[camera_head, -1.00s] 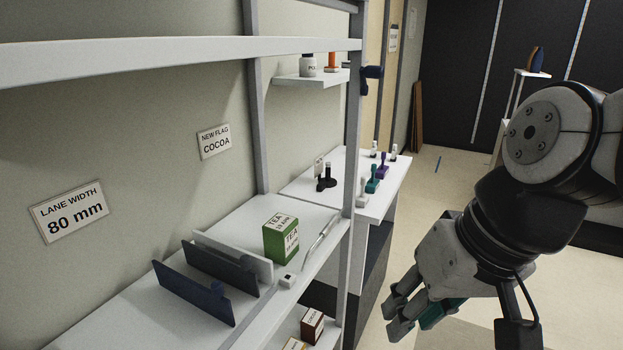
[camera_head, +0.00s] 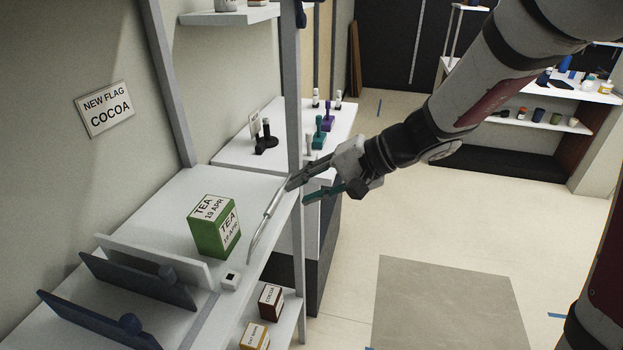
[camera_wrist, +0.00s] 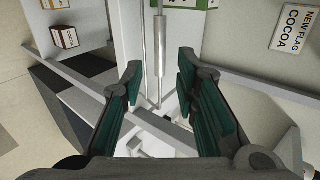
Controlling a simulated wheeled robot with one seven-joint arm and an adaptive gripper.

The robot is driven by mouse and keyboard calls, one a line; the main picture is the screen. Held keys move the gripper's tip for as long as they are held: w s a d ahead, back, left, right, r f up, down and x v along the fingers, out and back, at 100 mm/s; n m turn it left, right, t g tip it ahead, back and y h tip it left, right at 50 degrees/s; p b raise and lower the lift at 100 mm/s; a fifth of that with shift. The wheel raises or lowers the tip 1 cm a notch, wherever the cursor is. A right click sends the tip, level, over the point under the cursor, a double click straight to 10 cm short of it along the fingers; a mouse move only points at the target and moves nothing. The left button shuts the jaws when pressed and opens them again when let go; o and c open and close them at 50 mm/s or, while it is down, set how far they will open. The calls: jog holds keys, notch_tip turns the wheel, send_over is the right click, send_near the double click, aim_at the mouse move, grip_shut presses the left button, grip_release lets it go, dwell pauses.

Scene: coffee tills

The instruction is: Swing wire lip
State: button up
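The wire lip (camera_head: 263,222) is a thin pale wire with a thicker sleeve, at the front edge of the white shelf (camera_head: 165,225), right of the green tea box (camera_head: 214,228). My gripper (camera_head: 298,193) is at the far end of the wire lip, by the shelf post. In the wrist view my gripper (camera_wrist: 160,90) is open, with its green-padded fingers spread on either side of the wire lip's pale sleeve (camera_wrist: 160,62). I see a gap on both sides of the sleeve. The wire's far end is partly hidden by my gripper in the head view.
A grey post (camera_head: 292,120) stands close beside my gripper. Blue dividers (camera_head: 135,278) and a small white block (camera_head: 230,281) are on the shelf. A cocoa box (camera_head: 270,301) sits on the shelf below. A counter with stamps (camera_head: 320,133) lies beyond. The floor at right is open.

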aim_at(277, 202)
jog(key=b+x, duration=0.3)
jog(key=x, duration=0.4)
jog(key=shift+w+a+f, duration=0.1)
jog(key=shift+a+f, duration=0.1)
jog(key=shift+f, duration=0.05)
jog(key=shift+d+r, duration=0.1)
jog(key=shift+r, duration=0.05)
grip_shut()
jog(key=shift+w+a+r, duration=0.15)
jog(key=shift+a, duration=0.7)
jog(key=shift+a+b, duration=0.1)
jog(key=shift+b, duration=0.3)
jog(key=shift+o, duration=0.9)
grip_release()
